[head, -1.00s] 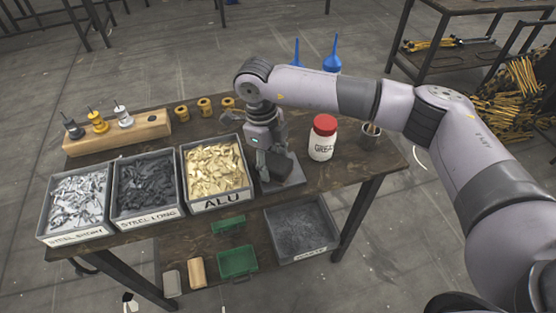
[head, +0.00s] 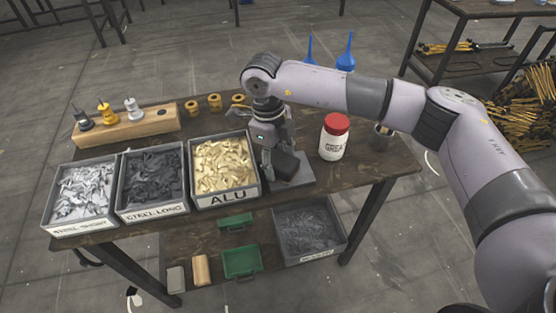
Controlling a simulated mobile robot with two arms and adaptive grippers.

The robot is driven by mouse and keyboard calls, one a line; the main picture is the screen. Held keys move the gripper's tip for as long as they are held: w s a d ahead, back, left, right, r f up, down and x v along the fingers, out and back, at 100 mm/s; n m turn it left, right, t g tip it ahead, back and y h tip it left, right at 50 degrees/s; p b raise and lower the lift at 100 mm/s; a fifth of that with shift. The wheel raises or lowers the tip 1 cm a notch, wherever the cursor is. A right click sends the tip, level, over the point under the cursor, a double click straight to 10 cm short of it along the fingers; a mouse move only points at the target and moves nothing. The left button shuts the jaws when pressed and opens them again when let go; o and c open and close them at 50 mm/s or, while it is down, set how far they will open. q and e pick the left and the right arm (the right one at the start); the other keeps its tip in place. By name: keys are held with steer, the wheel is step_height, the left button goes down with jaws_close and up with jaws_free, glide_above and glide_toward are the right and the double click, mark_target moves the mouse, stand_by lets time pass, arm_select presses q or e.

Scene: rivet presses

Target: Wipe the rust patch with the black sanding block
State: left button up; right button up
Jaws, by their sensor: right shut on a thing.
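My right gripper (head: 275,157) reaches down over the table, just right of the ALU bin. It is shut on the black sanding block (head: 285,167). The block is low over a flat grey plate (head: 299,174) and looks to be at or close to its surface; I cannot tell if they touch. No rust patch can be made out; the block and gripper cover part of the plate. My left gripper is not in view.
Bins of short steel (head: 84,222), long steel (head: 152,212) and ALU (head: 229,197) pieces stand left of the gripper. A red-capped white grease jar (head: 333,141) and a small cup (head: 384,136) stand right.

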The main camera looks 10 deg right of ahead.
mark_target(296, 158)
steer(key=shift+d+r, duration=0.2)
steer(key=shift+d, duration=0.15)
steer(key=d, duration=0.3)
steer(key=shift+d+f+b, duration=0.1)
steer(key=shift+d+b, duration=0.1)
steer(key=shift+b, duration=0.15)
steer(key=shift+d, duration=0.15)
steer(key=shift+s+f, duration=0.2)
steer(key=shift+s+a+f+b, duration=0.15)
steer(key=shift+a+b, duration=0.45)
steer(key=shift+a, duration=2)
steer(key=shift+s+a+b, duration=0.25)
steer(key=shift+a+b, duration=0.1)
steer(key=shift+a, duration=0.15)
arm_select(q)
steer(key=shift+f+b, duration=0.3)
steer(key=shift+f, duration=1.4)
arm_select(e)
steer(key=shift+w+d+r, duration=0.2)
steer(key=shift+d, duration=0.3)
steer(key=shift+w+d+r, duration=0.15)
steer(key=shift+d, duration=0.35)
steer(key=shift+w+d+b, duration=0.1)
steer(key=shift+d+b, duration=0.25)
steer(key=shift+d, duration=1.75)
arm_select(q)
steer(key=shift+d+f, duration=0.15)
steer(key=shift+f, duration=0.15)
